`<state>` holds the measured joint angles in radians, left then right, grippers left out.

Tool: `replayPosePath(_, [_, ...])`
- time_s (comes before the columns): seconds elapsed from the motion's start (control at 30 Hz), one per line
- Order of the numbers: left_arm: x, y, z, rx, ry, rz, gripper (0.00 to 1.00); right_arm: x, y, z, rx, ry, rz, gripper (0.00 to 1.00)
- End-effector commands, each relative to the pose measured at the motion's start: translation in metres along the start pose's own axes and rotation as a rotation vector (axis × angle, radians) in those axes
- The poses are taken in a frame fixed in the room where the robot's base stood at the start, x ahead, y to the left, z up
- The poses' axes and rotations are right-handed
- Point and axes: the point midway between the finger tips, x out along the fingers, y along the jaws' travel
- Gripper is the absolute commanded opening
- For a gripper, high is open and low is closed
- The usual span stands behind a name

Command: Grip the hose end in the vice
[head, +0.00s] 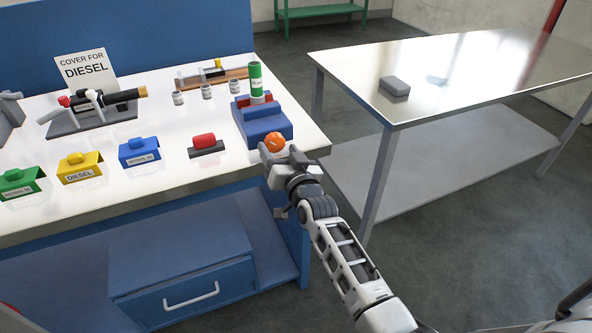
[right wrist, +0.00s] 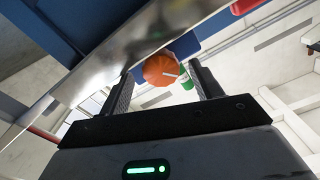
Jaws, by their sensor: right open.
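The blue vice (head: 264,127) sits at the right front corner of the white-topped bench. An orange knob (head: 274,141) is at its front. A green cylinder with a pale label (head: 256,78), which looks like the hose end, stands upright at the vice's red jaw area. I cannot tell whether the jaws touch it. My right gripper (head: 278,153) is open at the bench edge, with its fingers on either side of the orange knob. In the right wrist view the knob (right wrist: 160,69) shows between the fingertips (right wrist: 163,82); contact is unclear. My left gripper is not in view.
Green, yellow and blue covers (head: 80,167) and a red-topped block (head: 205,144) line the bench front. A nozzle assembly (head: 95,110) and small canisters (head: 207,91) stand behind. A metal table (head: 470,75) with a grey block (head: 394,87) is at right, across a floor gap.

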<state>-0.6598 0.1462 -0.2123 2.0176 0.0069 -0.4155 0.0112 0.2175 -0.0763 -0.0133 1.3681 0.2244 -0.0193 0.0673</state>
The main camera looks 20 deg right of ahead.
Motion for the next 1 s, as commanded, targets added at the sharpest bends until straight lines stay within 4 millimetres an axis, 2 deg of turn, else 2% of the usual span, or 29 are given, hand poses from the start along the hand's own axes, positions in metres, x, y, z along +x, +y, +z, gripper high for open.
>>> replayPosePath(0.03, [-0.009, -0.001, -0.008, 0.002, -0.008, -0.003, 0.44, -0.013, -0.002, -0.006, -0.001, -0.005, 0.001, 0.64])
replayPosePath(0.1, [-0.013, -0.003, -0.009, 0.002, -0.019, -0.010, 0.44, -0.030, -0.002, -0.007, -0.002, -0.005, 0.001, 0.64])
replayPosePath(0.3, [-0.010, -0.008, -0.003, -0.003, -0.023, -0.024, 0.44, -0.079, 0.000, 0.000, 0.000, -0.002, 0.000, 0.64])
replayPosePath(0.5, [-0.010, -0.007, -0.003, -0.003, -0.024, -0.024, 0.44, -0.117, 0.000, 0.000, -0.001, -0.001, -0.001, 0.64])
replayPosePath(0.7, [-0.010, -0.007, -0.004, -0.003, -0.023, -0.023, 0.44, -0.135, 0.000, -0.001, -0.001, 0.001, -0.001, 0.64])
replayPosePath(1.0, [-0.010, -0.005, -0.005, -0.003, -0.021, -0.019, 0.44, -0.137, -0.001, -0.001, -0.001, 0.002, -0.001, 0.64])
